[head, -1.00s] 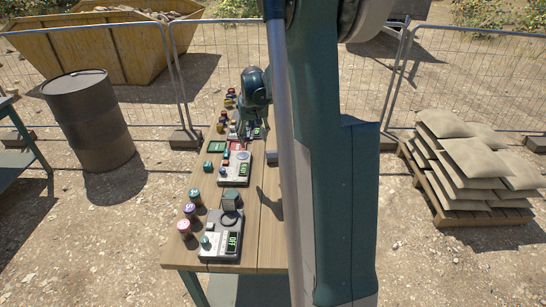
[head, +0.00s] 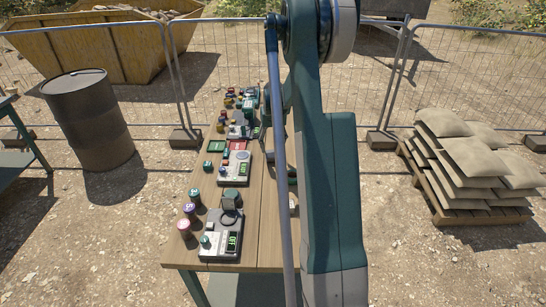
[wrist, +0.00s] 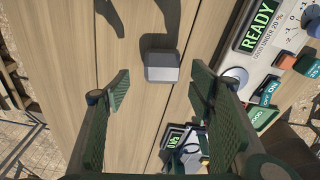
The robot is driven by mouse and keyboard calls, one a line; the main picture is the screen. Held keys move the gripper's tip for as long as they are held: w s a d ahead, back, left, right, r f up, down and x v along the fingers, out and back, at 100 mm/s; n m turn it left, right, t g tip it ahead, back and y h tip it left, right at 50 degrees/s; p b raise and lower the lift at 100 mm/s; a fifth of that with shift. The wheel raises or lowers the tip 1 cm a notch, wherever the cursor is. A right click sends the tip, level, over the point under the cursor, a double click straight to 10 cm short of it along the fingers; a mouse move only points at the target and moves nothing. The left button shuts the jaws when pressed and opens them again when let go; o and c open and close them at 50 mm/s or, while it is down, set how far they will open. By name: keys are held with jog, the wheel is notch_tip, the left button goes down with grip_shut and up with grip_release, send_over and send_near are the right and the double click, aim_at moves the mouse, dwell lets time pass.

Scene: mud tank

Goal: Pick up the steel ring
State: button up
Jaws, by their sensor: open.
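My gripper (wrist: 158,88) is open and empty in the wrist view, its two green ribbed fingers well apart above the wooden table (wrist: 125,140). A small grey metallic block (wrist: 162,66) lies on the boards just beyond the fingertips, roughly centred between them and touching neither. I cannot make out a clear steel ring, nor tell whether this grey thing has a hole. A round grey disc (wrist: 236,76) sits on the device reading READY (wrist: 259,30), right of the fingers. In the head view my arm hides much of the table's right side and the gripper.
Several devices and coloured jars (head: 190,210) line the table's left side. A device reading OFF (head: 221,238) is at the near end. A small device (wrist: 185,138) lies by the right finger. Sandbags (head: 470,170), a barrel (head: 88,120) and a fence stand apart from the table.

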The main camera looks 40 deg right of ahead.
aim_at(272, 151)
jog(key=shift+w+f, duration=0.15)
jog(key=shift+f, duration=1.1)
jog(key=shift+f, duration=0.15)
jog(key=shift+w+d+f, duration=0.1)
jog(key=shift+w+f, duration=0.1)
jog(key=shift+f, duration=1.05)
jog(key=shift+w+d+f, duration=0.1)
jog(key=shift+w+f, duration=0.1)
jog(key=shift+f, duration=1)
jog(key=c, duration=1.2)
jog(key=shift+o, duration=0.2)
jog(key=shift+r, duration=0.1)
jog(key=shift+r, duration=4.95)
